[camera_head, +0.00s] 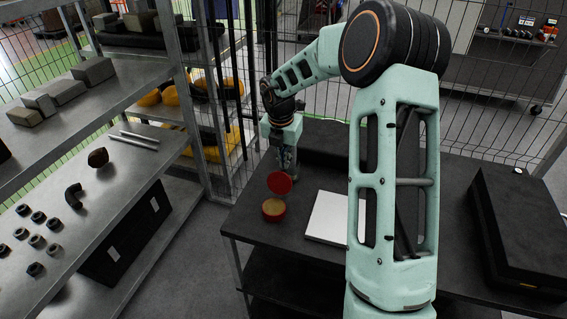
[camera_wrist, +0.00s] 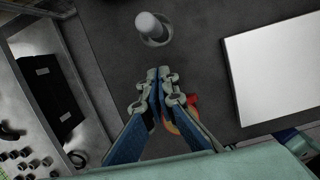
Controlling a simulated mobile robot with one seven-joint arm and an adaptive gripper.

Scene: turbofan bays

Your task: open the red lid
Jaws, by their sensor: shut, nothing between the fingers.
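The red lid (camera_head: 279,183) stands tilted up at the far side of a round red container (camera_head: 273,210) on the dark table. The container's yellowish inside shows in the head view. My gripper (camera_head: 287,168) points down just behind and above the lid, and the head view does not clearly show whether they touch. In the wrist view my gripper (camera_wrist: 160,73) has its fingers together with nothing between them. A small red part (camera_wrist: 192,99), which may be the lid or container, shows beside the right finger and is mostly hidden by it.
A flat white panel (camera_head: 327,216) lies right of the container. A black case (camera_head: 520,230) sits at the table's right end. A white cylinder (camera_wrist: 150,25) stands beyond my fingertips in the wrist view. Metal shelves (camera_head: 150,150) with loose parts stand left, and wire fencing runs behind.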

